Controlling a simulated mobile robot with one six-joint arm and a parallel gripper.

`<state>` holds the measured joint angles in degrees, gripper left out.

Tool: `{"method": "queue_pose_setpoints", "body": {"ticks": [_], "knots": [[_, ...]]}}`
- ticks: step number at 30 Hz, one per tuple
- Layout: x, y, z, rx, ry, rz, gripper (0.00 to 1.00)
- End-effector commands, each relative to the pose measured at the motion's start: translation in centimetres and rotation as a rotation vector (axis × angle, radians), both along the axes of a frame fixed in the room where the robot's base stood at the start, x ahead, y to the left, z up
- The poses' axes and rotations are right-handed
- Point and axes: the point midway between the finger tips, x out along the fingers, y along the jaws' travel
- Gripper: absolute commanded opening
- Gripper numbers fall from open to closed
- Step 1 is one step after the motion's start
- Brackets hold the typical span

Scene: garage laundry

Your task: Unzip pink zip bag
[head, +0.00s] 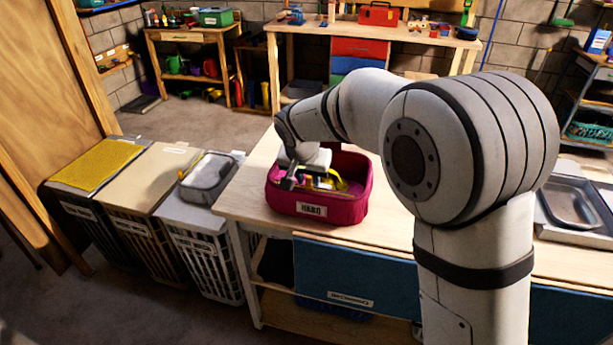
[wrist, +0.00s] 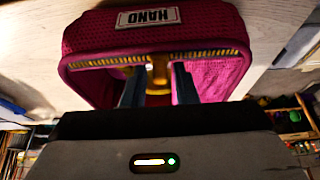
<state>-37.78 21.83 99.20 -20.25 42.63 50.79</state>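The pink zip bag (head: 318,205) stands on the wooden worktop, its white label facing front. Its top shows an opening with yellow and light things inside. In the wrist view the bag (wrist: 90,35) shows gold zip teeth (wrist: 190,56) along its rim. My gripper (head: 291,180) is over the bag's front left part. In the wrist view my gripper (wrist: 158,82) has its two dark fingers apart at the rim. A yellowish upright piece (wrist: 158,72) shows between them, with gaps at its sides; I cannot tell if it is the zip pull. The fingertips are partly hidden.
The worktop (head: 245,195) is clear left of the bag. A metal tray (head: 570,205) lies on the right, beyond my arm. A tool bench (head: 360,35) is behind.

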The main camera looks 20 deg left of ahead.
Motion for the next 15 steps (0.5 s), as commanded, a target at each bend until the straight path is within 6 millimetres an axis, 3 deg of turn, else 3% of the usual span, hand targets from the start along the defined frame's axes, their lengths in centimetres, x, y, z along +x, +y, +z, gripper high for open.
{"method": "queue_pose_setpoints", "body": {"ticks": [3, 10, 15], "knots": [[0.0, 0.0, 0.0, 0.000, 0.000, 0.000, 0.36], [0.0, 0.0, 0.1, 0.000, 0.000, -0.001, 0.36], [-0.6, 0.0, 1.6, 0.002, -0.003, 0.001, 0.36]]}}
